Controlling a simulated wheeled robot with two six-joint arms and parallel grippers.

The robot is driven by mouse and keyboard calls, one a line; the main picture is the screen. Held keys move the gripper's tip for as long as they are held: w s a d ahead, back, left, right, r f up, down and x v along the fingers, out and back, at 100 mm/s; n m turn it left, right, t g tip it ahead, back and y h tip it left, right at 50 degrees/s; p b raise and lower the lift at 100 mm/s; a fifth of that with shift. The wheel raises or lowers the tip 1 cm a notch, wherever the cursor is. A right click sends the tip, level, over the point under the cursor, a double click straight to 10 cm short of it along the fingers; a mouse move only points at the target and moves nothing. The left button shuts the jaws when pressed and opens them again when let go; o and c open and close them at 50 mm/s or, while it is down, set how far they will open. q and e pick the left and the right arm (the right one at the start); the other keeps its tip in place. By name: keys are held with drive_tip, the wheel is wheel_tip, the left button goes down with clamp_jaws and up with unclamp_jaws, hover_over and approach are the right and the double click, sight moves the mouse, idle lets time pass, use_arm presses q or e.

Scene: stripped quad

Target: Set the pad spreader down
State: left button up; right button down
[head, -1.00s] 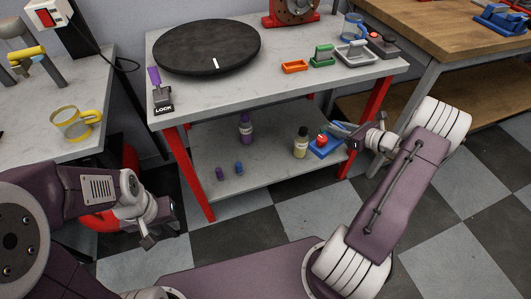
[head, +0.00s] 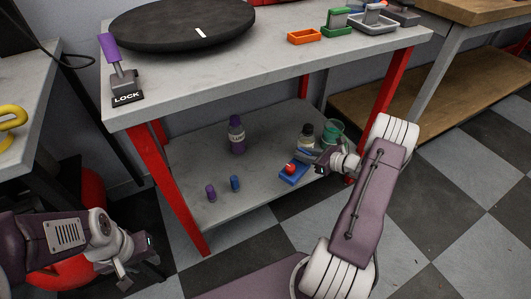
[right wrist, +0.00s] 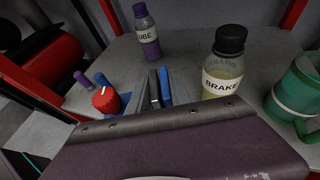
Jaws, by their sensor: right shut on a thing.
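The pad spreader (head: 291,176) is a blue piece with a red knob. It is over the front right part of the trolley's lower shelf (head: 265,200). My right gripper (head: 311,157) comes in from the right and is shut on it. Whether the spreader touches the shelf or hangs just above it, I cannot tell. In the right wrist view the red knob (right wrist: 105,100) and blue parts show beyond my purple wrist cover, which hides the rest. My left gripper (head: 138,262) is open and empty at the lower left, away from the trolley.
On the shelf, the brake fluid bottle (right wrist: 222,70) and a green mug (right wrist: 297,90) stand close to my right gripper. A purple bottle (head: 237,135) stands further back. Red legs frame the shelf.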

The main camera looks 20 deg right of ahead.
drive_tip(key=w+a+f+b, duration=0.1)
drive_tip(key=w+f+b, duration=0.2)
drive_tip(key=w+a+f+b, duration=0.2)
drive_tip(key=w+f+b, duration=0.1)
drive_tip(key=f, duration=0.1)
drive_tip(key=w+a+f+b, duration=0.1)
drive_tip(key=w+f+b, duration=0.2)
drive_tip(key=shift+a+f+b, duration=0.35)
drive_tip(key=shift+a, duration=0.05)
drive_tip(key=shift+r, duration=0.3)
drive_tip(key=c, duration=1.5)
unclamp_jaws()
drive_tip(key=shift+f, duration=0.2)
drive_tip(key=shift+c, duration=0.2)
drive_tip(key=o, duration=0.4)
drive_tip(key=shift+c, duration=0.2)
